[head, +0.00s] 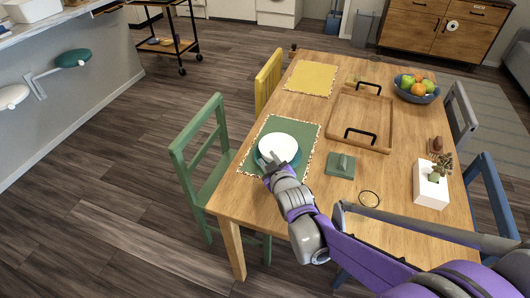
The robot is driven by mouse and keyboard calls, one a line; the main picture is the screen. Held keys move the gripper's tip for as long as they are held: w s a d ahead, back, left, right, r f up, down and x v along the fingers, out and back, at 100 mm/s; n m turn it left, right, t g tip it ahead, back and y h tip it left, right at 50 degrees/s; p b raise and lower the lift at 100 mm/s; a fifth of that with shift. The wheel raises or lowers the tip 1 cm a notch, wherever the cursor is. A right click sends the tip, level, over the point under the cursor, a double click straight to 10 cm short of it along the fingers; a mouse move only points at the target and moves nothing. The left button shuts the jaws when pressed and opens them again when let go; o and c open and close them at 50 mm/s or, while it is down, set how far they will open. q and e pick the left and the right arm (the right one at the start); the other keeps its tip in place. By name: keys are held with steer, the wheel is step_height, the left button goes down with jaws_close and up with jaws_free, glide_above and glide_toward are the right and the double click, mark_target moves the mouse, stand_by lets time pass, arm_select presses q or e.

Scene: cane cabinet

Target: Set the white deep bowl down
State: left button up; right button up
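The white deep bowl (279,146) is over a teal plate (296,160) on the green placemat (302,128) at the left side of the wooden table. From this angle I cannot tell whether the bowl's base touches the plate. My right gripper (267,161) is at the bowl's near-left rim, with its fingertips against or around the rim. The fingers are small here, and I cannot tell whether they grip it. My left gripper is not in view.
A wooden tray (361,105) with black handles, a green coaster set (341,165), a dark ring (369,198), a white planter (430,190) and a blue fruit bowl (417,97) share the table. A yellow placemat (311,77) lies bare. A green chair (205,150) stands at the left edge.

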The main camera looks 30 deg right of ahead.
steer(key=s+a+g, duration=0.1)
steer(key=s+a, duration=0.1)
steer(key=s, duration=0.2)
steer(key=s+a+f+m+g+y, duration=0.1)
steer(key=s+a+g, duration=0.1)
steer(key=s, duration=0.3)
steer(key=s+a+f+g+y+p, duration=0.1)
steer(key=s+a, duration=0.3)
steer(key=s, duration=0.1)
steer(key=shift+s+a+f, duration=0.15)
steer(key=shift+a+f, duration=0.05)
steer(key=s+a+f+g, duration=0.1)
steer(key=s+a+g, duration=0.1)
steer(key=s, duration=0.3)
steer(key=s+a+f+m+g+y, duration=0.1)
steer(key=s+a+f+g, duration=0.1)
steer(key=s, duration=0.3)
steer(key=shift+s+a+m+g, duration=0.15)
steer(key=shift+s+m+g, duration=0.15)
steer(key=shift+s, duration=0.05)
